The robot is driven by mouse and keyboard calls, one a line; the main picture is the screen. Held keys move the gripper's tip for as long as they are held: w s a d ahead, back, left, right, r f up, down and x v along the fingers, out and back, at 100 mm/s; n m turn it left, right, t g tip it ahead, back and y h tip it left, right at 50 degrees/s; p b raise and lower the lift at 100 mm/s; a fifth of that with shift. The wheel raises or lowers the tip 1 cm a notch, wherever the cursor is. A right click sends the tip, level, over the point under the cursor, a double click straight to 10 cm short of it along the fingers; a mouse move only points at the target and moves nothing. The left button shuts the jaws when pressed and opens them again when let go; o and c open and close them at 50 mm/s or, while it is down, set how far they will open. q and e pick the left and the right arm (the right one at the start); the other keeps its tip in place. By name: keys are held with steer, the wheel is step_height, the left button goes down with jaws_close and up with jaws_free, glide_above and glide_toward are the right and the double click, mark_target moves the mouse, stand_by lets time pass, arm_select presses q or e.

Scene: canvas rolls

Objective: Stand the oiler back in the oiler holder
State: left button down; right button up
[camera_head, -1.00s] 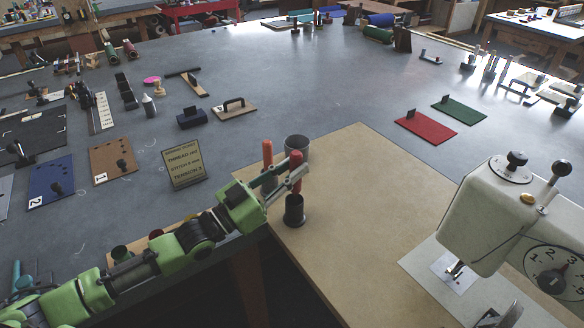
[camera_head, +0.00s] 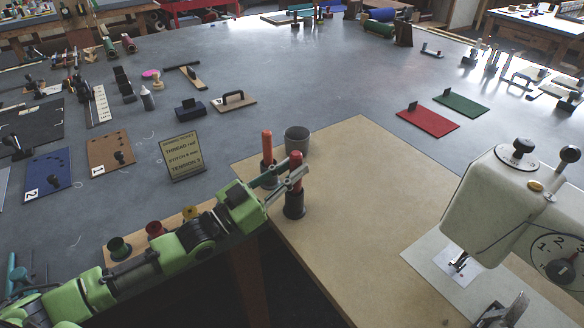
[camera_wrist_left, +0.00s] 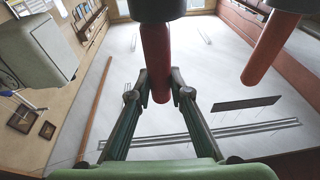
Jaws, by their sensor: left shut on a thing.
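The oiler (camera_head: 295,162), a slim red upright rod in the head view, is held by my left gripper (camera_head: 296,177), which is shut around it. The dark round oiler holder (camera_head: 294,207) stands right below it on the tan board. The oiler's lower part meets the holder's top; how deep it sits is hidden. The wrist view shows the red oiler (camera_wrist_left: 156,50) between my left fingertips (camera_wrist_left: 160,93), with a dark round part at the top edge. My right gripper is not in view.
A second red rod (camera_head: 267,145) stands in a dark cup close behind the left fingers. A grey cup (camera_head: 297,140) is behind it. A sewing machine (camera_head: 500,205) stands at the right. The tan board (camera_head: 365,200) is clear between.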

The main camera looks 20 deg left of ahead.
arm_select(q)
steer(key=shift+f+b, duration=0.95)
steer(key=shift+f, duration=0.5)
steer(key=c, duration=1.8)
jaws_free()
steer(key=v, duration=1.2)
steer(key=shift+d, duration=0.1)
